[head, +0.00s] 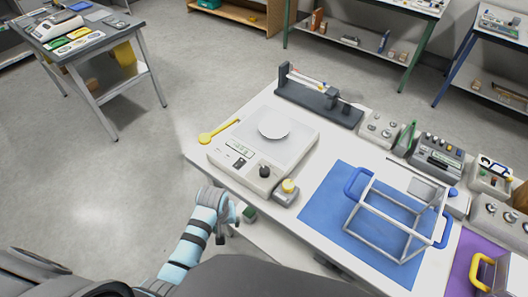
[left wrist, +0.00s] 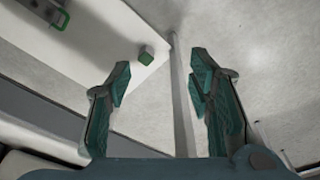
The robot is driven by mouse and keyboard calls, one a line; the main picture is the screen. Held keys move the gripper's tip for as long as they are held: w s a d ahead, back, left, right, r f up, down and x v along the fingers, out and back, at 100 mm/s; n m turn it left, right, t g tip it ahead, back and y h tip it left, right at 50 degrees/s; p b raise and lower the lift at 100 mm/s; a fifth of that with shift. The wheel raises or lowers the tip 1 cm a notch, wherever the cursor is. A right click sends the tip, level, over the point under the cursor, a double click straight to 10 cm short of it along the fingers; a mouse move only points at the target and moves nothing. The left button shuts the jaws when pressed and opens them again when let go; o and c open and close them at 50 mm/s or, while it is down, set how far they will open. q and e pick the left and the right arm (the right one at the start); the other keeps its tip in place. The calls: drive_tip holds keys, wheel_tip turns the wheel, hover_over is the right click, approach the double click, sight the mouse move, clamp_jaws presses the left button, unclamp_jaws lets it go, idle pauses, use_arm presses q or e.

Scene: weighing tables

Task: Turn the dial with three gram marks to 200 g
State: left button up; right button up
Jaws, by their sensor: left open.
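A white balance (head: 238,160) with a round pan (head: 273,124) and small display stands at the near left of the table. A black dial (head: 264,171) sits on its front panel; its gram marks are too small to read. A grey box with a yellow knob (head: 288,187) stands at its front right corner. My left gripper (head: 228,218) is open and empty, off the table's near edge, below and to the left of the dial and apart from it. The left wrist view shows its spread fingers (left wrist: 160,76). My right gripper is not in view.
A yellow spoon-like tool (head: 218,131) lies left of the balance. A blue mat (head: 322,205) bears a wire frame (head: 375,242) with blue handles. Several instruments line the back.

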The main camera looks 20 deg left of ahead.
use_arm(q)
drive_tip(key=w+d+r+n+p, duration=0.1)
drive_tip(key=w+r, duration=0.2)
drive_tip(key=r, duration=0.4)
drive_tip(key=w+d+r+n+p, duration=0.1)
drive_tip(key=w+r, duration=0.3)
drive_tip(key=r, duration=0.4)
wheel_tip(320, 180, up, 12)
drive_tip(key=n+g, duration=0.2)
drive_tip(key=n, duration=0.2)
hover_over(264, 169)
wheel_tip(264, 169, down, 14)
drive_tip(key=b, duration=0.4)
drive_tip(key=shift+f+b, duration=0.2)
drive_tip(key=shift+b, duration=0.1)
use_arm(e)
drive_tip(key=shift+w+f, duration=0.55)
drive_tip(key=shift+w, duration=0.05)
use_arm(q)
clamp_jaws()
drive_tip(key=shift+r, duration=0.1)
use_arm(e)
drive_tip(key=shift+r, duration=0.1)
